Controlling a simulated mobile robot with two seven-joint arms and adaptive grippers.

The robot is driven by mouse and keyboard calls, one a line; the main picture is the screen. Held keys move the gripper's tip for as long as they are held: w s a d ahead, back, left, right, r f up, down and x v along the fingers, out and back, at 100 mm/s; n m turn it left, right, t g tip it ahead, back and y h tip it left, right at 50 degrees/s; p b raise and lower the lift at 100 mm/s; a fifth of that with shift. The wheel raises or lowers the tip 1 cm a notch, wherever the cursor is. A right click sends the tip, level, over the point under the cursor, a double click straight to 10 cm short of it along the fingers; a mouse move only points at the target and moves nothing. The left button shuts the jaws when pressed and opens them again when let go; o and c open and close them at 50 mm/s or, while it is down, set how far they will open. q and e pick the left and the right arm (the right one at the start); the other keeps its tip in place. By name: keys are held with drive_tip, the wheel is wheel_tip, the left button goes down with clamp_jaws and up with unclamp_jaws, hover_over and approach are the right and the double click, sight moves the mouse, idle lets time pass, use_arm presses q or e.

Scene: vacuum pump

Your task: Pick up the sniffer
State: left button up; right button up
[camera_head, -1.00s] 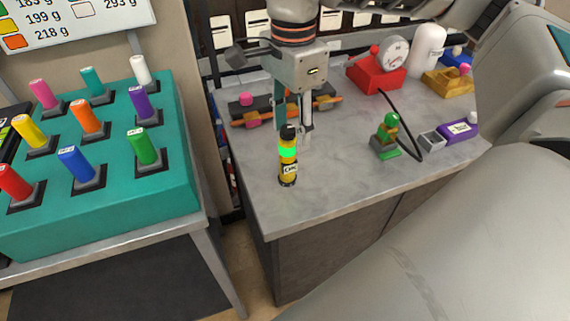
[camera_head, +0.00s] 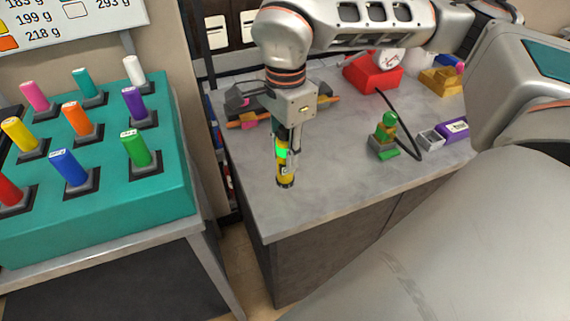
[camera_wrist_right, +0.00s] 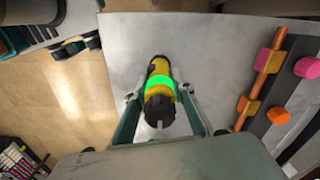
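The sniffer appears to be the yellow and black cylinder (camera_head: 285,172) with a glowing green band, upright near the front left of the grey counter. My right gripper (camera_head: 287,148) points down over its upper part. In the right wrist view the cylinder (camera_wrist_right: 158,72) lies between the two fingers of the right gripper (camera_wrist_right: 158,92). The fingers look open, with a narrow gap at the left one; contact on the right side is hard to tell. My left gripper is not in view.
A green and yellow figure-like part (camera_head: 384,138) with a black cable stands to the right. A red gauge unit (camera_head: 372,72) and a purple box (camera_head: 454,131) are farther back and right. A teal block (camera_head: 110,215) with coloured handles stands left, across a gap.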

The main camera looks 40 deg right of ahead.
clamp_jaws()
